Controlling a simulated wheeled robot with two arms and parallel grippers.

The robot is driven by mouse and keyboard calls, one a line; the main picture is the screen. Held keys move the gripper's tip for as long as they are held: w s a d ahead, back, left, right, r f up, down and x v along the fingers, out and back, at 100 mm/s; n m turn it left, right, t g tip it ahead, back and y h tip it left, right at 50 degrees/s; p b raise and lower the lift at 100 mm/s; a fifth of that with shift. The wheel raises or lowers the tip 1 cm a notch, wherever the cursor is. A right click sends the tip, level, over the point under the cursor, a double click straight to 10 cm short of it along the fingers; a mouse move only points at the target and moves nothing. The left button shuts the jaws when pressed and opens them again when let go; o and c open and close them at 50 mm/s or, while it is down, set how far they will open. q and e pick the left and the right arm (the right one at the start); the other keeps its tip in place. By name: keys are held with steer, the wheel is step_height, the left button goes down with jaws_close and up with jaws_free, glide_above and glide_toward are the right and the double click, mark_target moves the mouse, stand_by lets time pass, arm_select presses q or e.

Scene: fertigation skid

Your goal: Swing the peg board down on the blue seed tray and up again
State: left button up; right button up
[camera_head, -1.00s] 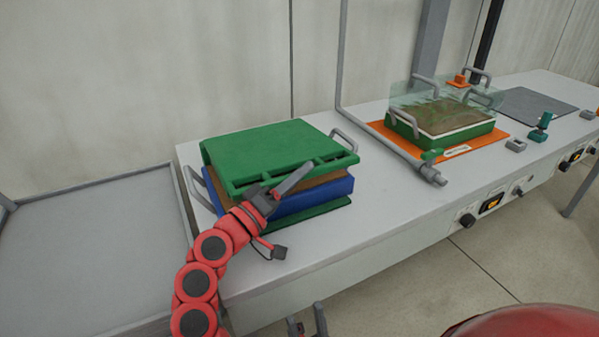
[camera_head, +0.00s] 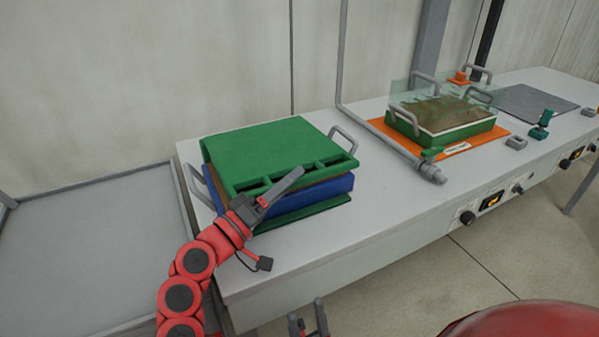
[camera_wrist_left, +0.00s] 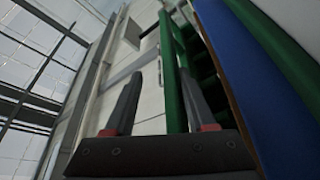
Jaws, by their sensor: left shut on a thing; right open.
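The green peg board (camera_head: 265,150) lies low and nearly flat over the blue seed tray (camera_head: 318,197). A thin strip of brown soil (camera_head: 312,188) shows between them at the front; whether the pegs touch the soil is hidden. My left gripper (camera_head: 288,187) is at the board's front edge, shut on its green bar, which also shows between the fingers in the left wrist view (camera_wrist_left: 172,85). My right gripper (camera_head: 309,322) is open and empty at the bottom of the head view, well in front of the bench.
Grey handles (camera_head: 343,140) stand beside the board. To the right, a green tray with soil (camera_head: 440,116) and a clear cover sits on an orange mat (camera_head: 489,141). A grey pipe (camera_head: 400,157) crosses the white bench (camera_head: 375,200).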

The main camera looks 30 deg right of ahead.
arm_select(q)
steer(key=v, duration=1.2)
steer(key=shift+a+f, duration=0.1)
steer(key=shift+a, duration=0.2)
steer(key=shift+s+a+f, duration=0.15)
steer(key=shift+s+a, duration=0.25)
steer(key=shift+a, duration=0.25)
